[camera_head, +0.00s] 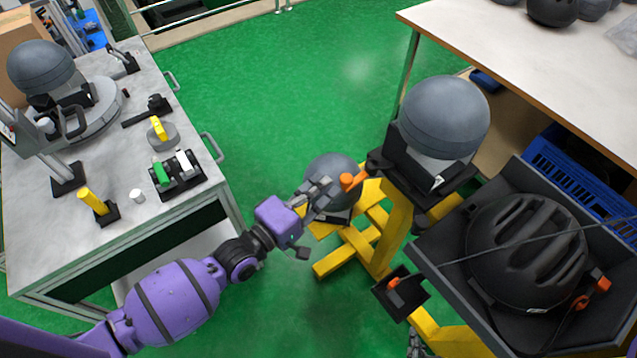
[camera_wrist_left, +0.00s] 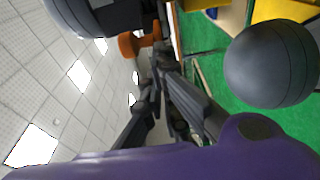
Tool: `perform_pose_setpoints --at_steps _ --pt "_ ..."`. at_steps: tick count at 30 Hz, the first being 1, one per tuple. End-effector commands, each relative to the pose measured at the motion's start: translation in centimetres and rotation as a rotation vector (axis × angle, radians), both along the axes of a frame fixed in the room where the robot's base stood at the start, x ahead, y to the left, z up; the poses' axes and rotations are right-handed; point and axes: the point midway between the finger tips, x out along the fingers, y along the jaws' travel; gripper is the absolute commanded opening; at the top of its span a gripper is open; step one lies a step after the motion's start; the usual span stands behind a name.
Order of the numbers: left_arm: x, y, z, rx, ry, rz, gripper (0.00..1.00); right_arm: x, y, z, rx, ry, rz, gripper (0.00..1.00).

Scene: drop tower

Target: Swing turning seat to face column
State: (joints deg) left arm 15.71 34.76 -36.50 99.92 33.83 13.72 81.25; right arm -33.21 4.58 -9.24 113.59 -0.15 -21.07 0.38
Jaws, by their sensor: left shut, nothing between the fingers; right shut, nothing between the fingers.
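A dark seat (camera_head: 428,172) carries a grey ball-shaped headform (camera_head: 440,115) on top of a yellow stand (camera_head: 395,225). An orange-ended handle (camera_head: 353,180) sticks out from the seat's left side. My left gripper (camera_head: 322,192) is shut and empty, its fingers just left of the handle; I cannot tell whether they touch it. In the left wrist view the orange end (camera_wrist_left: 135,44) is beyond the fingers (camera_wrist_left: 158,75). A second grey headform (camera_head: 332,172) sits lower, partly behind my gripper. My right gripper (camera_head: 415,344) shows only partly at the bottom edge, shut.
A black helmet (camera_head: 525,250) lies in a dark tray (camera_head: 450,262) at right. A grey bench (camera_head: 60,235) at left holds a round turntable (camera_head: 85,120) with another headform, and several small tools. A white-topped table (camera_head: 540,60) stands at upper right. Green floor lies open between them.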

Motion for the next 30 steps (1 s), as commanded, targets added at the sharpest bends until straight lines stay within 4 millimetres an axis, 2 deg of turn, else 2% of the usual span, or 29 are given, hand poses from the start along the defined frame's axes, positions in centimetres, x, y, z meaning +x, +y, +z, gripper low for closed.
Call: perform_pose_setpoints --at_steps 12,16,30 --pt "-0.1 0.0 0.0 0.000 0.000 0.000 0.00 0.1 0.1 0.1 0.001 -0.001 0.002 0.00" --pt "-0.7 0.6 -0.1 0.001 0.002 0.000 0.00 0.1 0.1 0.1 0.001 -0.002 0.002 0.00" --pt "-7.8 6.4 -0.1 0.003 0.003 0.000 0.00 0.1 0.0 0.0 0.000 -0.001 0.000 0.00"
